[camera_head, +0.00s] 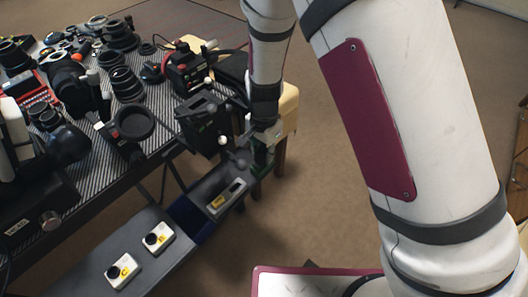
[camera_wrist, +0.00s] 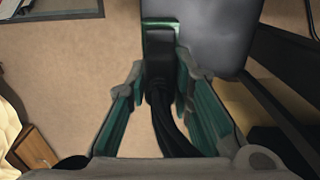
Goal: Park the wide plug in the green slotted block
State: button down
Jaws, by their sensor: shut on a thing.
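My gripper (camera_wrist: 160,88) is shut on a dark plug (camera_wrist: 156,74), with its grey and teal fingers on either side. A thick black cable (camera_wrist: 172,128) runs back from the plug between the fingers. The green slotted block (camera_wrist: 160,22) is just beyond the fingertips, at the edge of a dark grey surface. The plug's front end lies at or over the block; I cannot tell how far it is in a slot. In the head view my gripper (camera_head: 262,150) is beyond the near end of the table, and the plug is too small to make out.
A grey tray (camera_head: 212,183) holds a pale part with a yellow label (camera_head: 218,201). The striped table (camera_head: 165,120) is crowded with lenses and tools. Brown floor (camera_head: 330,190) is open to the right.

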jog(key=shift+f, duration=0.5)
dwell(0.5)
jog(key=c, duration=1.3)
grip_release()
jog(key=shift+c, duration=0.2)
jog(key=shift+r, duration=0.1)
notch_tip(320, 180, up, 11)
jog(key=shift+f, duration=0.15)
jog(key=shift+r, duration=0.6)
